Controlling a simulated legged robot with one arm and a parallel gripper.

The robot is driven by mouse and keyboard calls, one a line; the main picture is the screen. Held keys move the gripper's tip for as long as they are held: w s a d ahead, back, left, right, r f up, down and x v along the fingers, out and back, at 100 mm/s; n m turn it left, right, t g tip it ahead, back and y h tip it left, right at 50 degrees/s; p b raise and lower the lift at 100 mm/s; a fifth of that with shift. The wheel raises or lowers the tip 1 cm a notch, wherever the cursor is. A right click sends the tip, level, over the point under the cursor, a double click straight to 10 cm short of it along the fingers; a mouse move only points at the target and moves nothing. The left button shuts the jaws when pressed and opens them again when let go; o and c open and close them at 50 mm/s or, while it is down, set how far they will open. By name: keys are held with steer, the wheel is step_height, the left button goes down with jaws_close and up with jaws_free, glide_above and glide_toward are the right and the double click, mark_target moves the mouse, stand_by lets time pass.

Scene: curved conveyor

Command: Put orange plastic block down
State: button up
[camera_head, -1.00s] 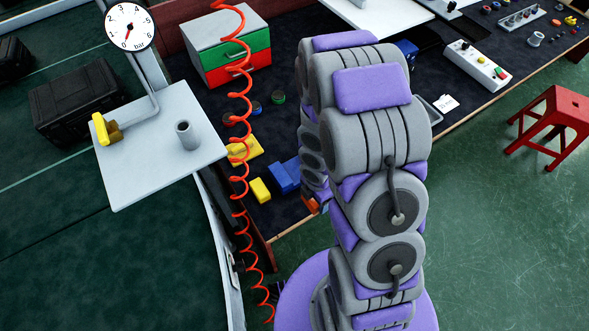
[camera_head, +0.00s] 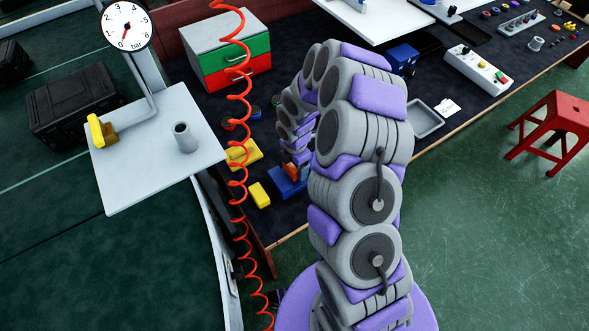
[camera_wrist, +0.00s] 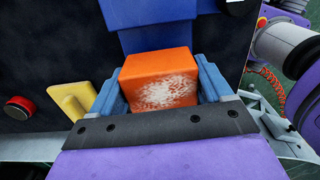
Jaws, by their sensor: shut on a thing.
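The orange block (camera_wrist: 158,79) fills the space between the blue fingers of my gripper (camera_wrist: 160,85) in the wrist view. It has a pale scuffed patch on the face toward the camera. My gripper is shut on it. In the head view the orange block (camera_head: 291,170) shows as a small patch in front of my arm's end, over the blue block (camera_head: 284,187) on the dark bench. The blue block also shows just beyond the orange one in the wrist view (camera_wrist: 155,38). I cannot tell whether the two touch.
Yellow blocks (camera_head: 259,194) lie left of the blue block. A drawer cabinet (camera_head: 225,50) stands behind. A grey tray (camera_head: 425,119) lies to the right. A red stool (camera_head: 553,128) stands on the floor.

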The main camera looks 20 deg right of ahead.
mark_target(295, 169)
steer(key=shift+w+d, duration=0.15)
steer(key=shift+w, duration=0.05)
step_height(295, 169, down, 4)
steer(key=shift+d+r+b, duration=0.15)
steer(key=shift+b, duration=0.5)
steer(key=shift+a, duration=0.25)
steer(key=o, duration=1.1)
steer(key=shift+o, duration=1.3)
steer(key=shift+d, duration=0.2)
steer(key=shift+r, duration=0.1)
